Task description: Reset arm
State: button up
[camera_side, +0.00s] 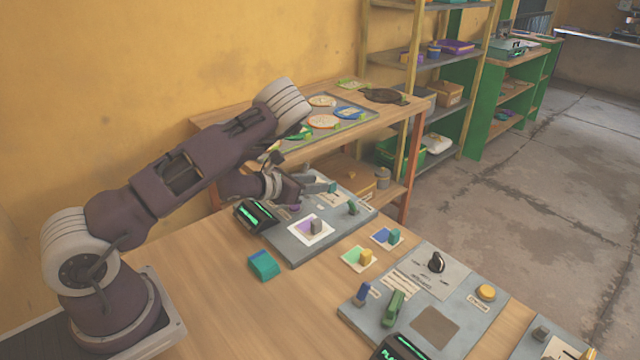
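My gripper (300,190) is at the end of my dark purple and white arm. It hangs over the far part of a grey panel (293,250) on the wooden table. The gripper is small and partly hidden by its own wrist, so its fingers do not show clearly. I cannot tell whether it is open or holds anything. The panel carries a white square with a purple patch and a grey block (316,226), a green block (352,207) and a black display with green marks (256,215).
A teal block (263,265) lies on the table. Two cards with a yellow block (365,257) and a teal block (394,236) lie between the panels. A second panel (463,318) has a black knob (436,262) and a yellow button (486,292). Shelves (412,62) stand behind.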

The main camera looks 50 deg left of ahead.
notch_tip(320, 180, up, 6)
jog(key=w+a+n+y, duration=0.2)
jog(key=n, duration=0.4)
notch_tip(320, 180, up, 12)
jog(key=n+g+y, duration=0.2)
jog(key=n+g, duration=0.1)
jog(key=n, duration=1.2)
send_over(306, 212)
jog(key=s+d+r+n+g+h, duration=0.1)
jog(key=s+d+n, duration=0.4)
jog(key=s, duration=0.5)
jog(key=s+d+r+n+g+h, duration=0.1)
jog(key=s+d+n, duration=0.4)
jog(key=s, duration=0.5)
jog(key=s+d+r+n+g+h, duration=0.2)
jog(key=s+d+n, duration=0.3)
jog(key=s, duration=0.5)
jog(key=shift+s+d+r+g, duration=0.25)
jog(key=shift+d+r+g, duration=0.25)
jog(key=shift+d+r, duration=0.4)
